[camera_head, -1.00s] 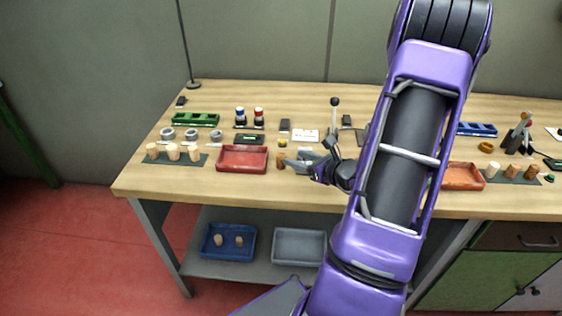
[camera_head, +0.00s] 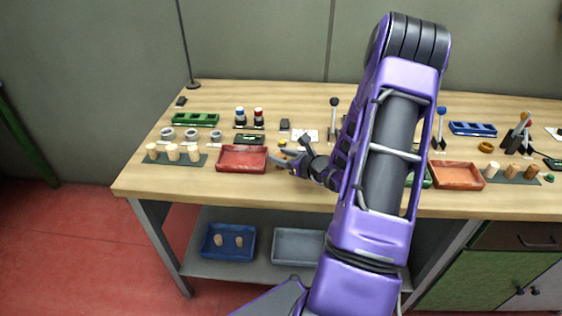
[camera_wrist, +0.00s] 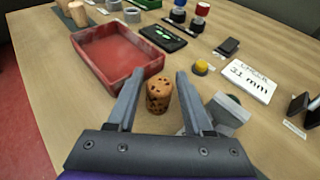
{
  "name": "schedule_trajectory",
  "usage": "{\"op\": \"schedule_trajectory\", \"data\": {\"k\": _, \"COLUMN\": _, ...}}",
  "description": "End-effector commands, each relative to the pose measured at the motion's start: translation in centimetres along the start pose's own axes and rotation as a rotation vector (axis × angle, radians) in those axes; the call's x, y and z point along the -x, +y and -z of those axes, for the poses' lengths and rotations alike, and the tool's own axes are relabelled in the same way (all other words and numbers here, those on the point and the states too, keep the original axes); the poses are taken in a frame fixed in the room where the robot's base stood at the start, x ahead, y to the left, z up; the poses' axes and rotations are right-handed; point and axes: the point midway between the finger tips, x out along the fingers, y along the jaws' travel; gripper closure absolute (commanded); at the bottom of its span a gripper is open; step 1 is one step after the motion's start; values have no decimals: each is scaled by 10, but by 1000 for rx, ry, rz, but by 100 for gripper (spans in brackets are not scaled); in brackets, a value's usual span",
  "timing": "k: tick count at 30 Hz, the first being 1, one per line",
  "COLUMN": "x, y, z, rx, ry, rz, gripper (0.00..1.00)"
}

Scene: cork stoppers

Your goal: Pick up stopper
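A speckled brown cork stopper (camera_wrist: 159,95) stands upright on the wooden table in the wrist view, just right of the red tray. My gripper (camera_wrist: 155,80) is open, with one finger on each side of the stopper and a gap to each. In the head view my gripper (camera_head: 282,159) is at the right side of the red tray, low over the table. The stopper there is mostly hidden by the gripper.
A red tray (camera_wrist: 82,54) lies close on the left. A grey metal block (camera_wrist: 222,115) sits close to the right finger. A yellow button (camera_wrist: 201,67) and a white card (camera_wrist: 248,79) lie beyond. Pale stoppers (camera_head: 172,152) stand on a mat at the left.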

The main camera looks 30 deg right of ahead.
Motion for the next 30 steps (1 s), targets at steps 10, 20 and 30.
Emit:
{"op": "schedule_trajectory", "data": {"k": 10, "x": 0, "y": 0, "z": 0, "rx": 0, "ry": 0, "rz": 0, "gripper": 100}}
{"op": "schedule_trajectory", "data": {"k": 20, "x": 3, "y": 0, "z": -8, "rx": 2, "ry": -1, "rz": 0, "gripper": 100}}
{"op": "schedule_trajectory", "data": {"k": 30, "x": 24, "y": 0, "z": -66, "rx": 5, "ry": -2, "rz": 2, "gripper": 100}}
